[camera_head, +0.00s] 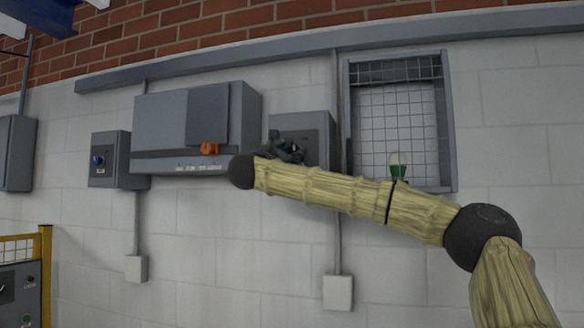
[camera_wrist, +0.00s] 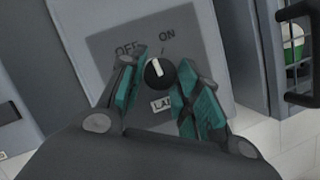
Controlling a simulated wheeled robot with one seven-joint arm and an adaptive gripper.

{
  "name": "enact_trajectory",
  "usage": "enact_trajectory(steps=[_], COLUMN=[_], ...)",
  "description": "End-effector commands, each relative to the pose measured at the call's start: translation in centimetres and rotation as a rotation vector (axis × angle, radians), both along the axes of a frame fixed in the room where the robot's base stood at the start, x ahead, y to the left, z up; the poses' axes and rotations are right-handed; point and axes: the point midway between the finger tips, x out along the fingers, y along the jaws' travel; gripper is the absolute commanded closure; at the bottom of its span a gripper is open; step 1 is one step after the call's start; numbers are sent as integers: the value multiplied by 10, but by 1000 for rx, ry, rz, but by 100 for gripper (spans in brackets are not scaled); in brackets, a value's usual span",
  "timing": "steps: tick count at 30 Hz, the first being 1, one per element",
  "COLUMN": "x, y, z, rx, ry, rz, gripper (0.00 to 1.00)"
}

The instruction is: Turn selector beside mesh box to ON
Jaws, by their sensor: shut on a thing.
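The selector (camera_wrist: 156,74) is a round black knob with a white pointer line on a grey panel box (camera_wrist: 85,20). The pointer aims up and slightly left, between the printed OFF and ON marks. My gripper (camera_wrist: 160,76) has its teal-padded fingers on either side of the knob, shut on it. In the head view my gripper (camera_head: 283,148) is in front of the selector's grey box (camera_head: 305,122) and hides the knob. The mesh box (camera_head: 449,120) is just right of it, with a grey frame and wire grid. A green-and-white thing (camera_wrist: 292,42) shows inside it.
A wide grey cabinet (camera_head: 165,115) with an orange handle (camera_head: 209,149) is left of the selector box. Farther left is a small box with a blue knob (camera_head: 98,160). A yellow barrier (camera_head: 46,270) stands at lower left. The lower wall is mostly clear.

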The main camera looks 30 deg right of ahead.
Motion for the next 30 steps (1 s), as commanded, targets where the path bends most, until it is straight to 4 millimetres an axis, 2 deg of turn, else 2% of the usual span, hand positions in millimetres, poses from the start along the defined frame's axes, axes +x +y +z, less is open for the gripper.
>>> enact_trajectory(steps=[2, 30], x=[1, 3], y=[0, 2], z=[-8, -3], rx=[22, 333], ry=[-24, -386], rz=[-2, -4], gripper=[91, 91])
